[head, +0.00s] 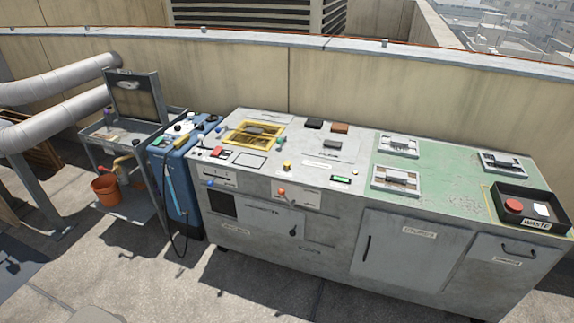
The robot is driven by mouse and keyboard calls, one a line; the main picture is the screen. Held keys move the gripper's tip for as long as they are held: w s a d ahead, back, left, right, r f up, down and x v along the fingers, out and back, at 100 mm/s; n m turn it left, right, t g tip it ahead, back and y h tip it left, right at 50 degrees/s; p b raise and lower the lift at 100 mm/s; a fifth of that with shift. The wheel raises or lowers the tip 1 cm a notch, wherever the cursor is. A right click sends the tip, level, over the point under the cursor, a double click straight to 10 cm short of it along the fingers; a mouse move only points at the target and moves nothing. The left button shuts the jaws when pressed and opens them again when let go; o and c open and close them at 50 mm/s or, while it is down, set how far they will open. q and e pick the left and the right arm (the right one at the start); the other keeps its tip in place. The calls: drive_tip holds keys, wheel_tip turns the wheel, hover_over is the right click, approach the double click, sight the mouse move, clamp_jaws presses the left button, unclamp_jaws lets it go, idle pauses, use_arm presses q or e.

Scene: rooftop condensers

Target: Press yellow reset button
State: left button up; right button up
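A small round yellow button (287,165) stands up from the grey top of the long workbench (262,187), near its front edge and left of the middle. I take it for the reset button; no label on it can be read at this size. Nothing touches or covers it. A red button (217,151) and a green button (278,144) are on the same grey panel. Neither of my grippers is in view.
A yellow-framed recess (254,134) lies behind the buttons. The bench's green right half holds white-framed fixtures (397,179) and a black waste tray (530,222). A blue unit (172,185) and a cart (133,205) stand left. The floor in front is clear.

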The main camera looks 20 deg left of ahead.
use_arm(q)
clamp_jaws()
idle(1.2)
